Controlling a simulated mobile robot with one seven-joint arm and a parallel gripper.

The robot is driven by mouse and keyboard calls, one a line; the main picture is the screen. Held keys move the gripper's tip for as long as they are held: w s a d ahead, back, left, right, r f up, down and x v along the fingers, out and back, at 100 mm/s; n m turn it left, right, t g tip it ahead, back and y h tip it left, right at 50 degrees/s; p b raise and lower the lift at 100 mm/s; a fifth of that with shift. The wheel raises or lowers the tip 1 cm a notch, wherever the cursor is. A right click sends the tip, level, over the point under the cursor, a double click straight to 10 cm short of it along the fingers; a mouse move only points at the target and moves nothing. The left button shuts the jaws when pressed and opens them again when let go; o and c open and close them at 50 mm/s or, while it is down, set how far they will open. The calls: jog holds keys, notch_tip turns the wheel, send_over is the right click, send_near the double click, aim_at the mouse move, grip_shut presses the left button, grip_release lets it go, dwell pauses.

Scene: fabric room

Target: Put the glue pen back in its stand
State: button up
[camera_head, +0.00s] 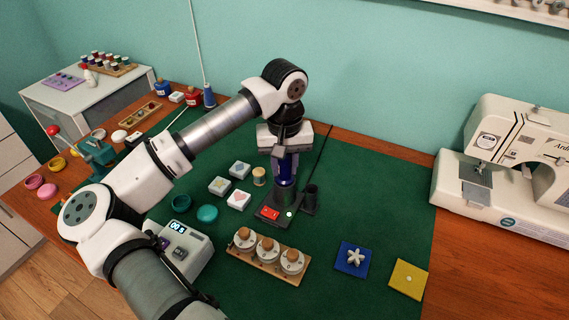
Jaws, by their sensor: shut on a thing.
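The glue pen (285,170) is a dark blue upright cylinder on the green mat, below my wrist. My gripper (285,153) points down and is shut on the upper part of the pen. The stand (288,194) is a dark holder with a round cup, on a base with a red switch and a small light. The pen's lower end meets the cup's mouth in this view; I cannot tell how deep it sits.
A wooden rack with several knobbed jars (268,256) stands in front. White tiles (239,200) and a thread spool (259,176) lie left of the stand. A white device with a display (182,248) is at front left. A sewing machine (510,165) stands right. The mat's right back is clear.

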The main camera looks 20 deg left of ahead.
jog(key=o, duration=1)
